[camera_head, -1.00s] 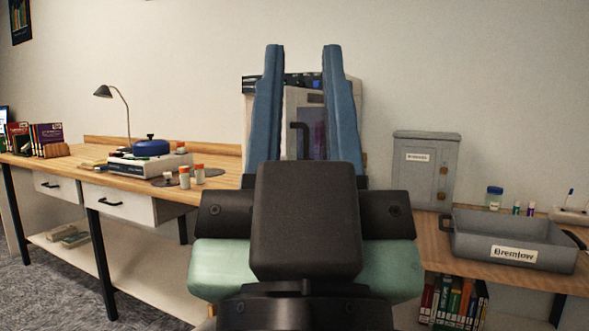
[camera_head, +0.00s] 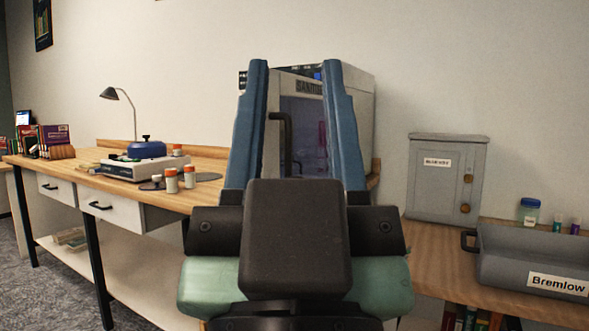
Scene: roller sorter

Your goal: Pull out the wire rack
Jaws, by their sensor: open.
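No wire rack can be made out in the head view. A white cabinet (camera_head: 358,105) with a glass door (camera_head: 305,125) and a dark vertical handle (camera_head: 283,140) stands at the back, partly hidden behind my fingers. The door looks shut, and its label is only partly readable. My gripper (camera_head: 294,75) is open, its two blue fingers pointing up and away, with the cabinet's door and handle showing between them. It holds nothing. I cannot tell how far the fingertips are from the cabinet.
A wooden bench (camera_head: 95,154) on the left bears a lamp (camera_head: 119,96), a blue-lidded device (camera_head: 147,149) and orange-capped bottles (camera_head: 171,180). On the right bench (camera_head: 440,246) stand a grey box (camera_head: 445,178) and a grey tray (camera_head: 520,255) marked Bremlow.

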